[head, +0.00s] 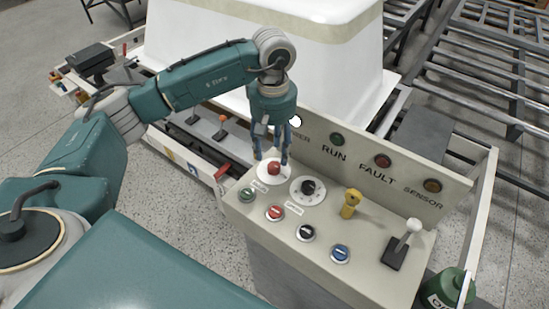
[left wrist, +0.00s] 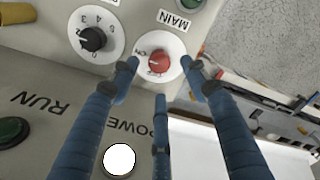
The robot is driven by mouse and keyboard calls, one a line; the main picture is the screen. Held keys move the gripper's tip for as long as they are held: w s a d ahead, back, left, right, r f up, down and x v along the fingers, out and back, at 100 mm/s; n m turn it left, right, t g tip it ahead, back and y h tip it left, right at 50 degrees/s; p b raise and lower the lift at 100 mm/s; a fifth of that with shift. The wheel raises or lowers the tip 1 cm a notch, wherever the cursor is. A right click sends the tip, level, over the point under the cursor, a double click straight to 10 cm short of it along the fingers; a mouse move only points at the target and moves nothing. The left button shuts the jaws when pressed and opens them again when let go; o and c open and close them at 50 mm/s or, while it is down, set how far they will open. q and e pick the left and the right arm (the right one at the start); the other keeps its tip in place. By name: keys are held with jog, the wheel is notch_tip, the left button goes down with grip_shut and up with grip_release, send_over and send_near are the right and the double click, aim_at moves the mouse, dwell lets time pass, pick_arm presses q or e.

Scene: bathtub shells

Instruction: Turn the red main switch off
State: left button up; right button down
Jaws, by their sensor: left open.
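The red main switch (head: 274,168) is a round red knob on a white disc at the left end of the control panel (head: 330,206). In the left wrist view the red knob (left wrist: 159,62) sits beside the label MAIN; its exact setting is too small to read. My left gripper (head: 271,157) points down at the switch with its blue fingers spread. In the left wrist view two fingertips of the gripper (left wrist: 160,72) lie either side of the knob and a third lies below it. I cannot tell whether they touch it. My right gripper is not in view.
A black dial (head: 308,187) is close to the right of the switch. Green (head: 247,195), red (head: 275,212), black (head: 306,232) and blue (head: 340,253) buttons line the front. A yellow knob (head: 351,202) and a lever (head: 405,243) stand further right. A lamp board (head: 370,160) rises behind.

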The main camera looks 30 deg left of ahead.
aim_at(274, 165)
pick_arm(q)
notch_tip(274, 165, down, 3)
jog(key=shift+f+p, duration=0.1)
jog(key=shift+p, duration=0.3)
jog(key=shift+w+f+p, duration=0.15)
jog(key=shift+f+p, duration=0.15)
jog(key=shift+f, duration=1.05)
jog(key=shift+c, duration=1)
jog(key=c, duration=1)
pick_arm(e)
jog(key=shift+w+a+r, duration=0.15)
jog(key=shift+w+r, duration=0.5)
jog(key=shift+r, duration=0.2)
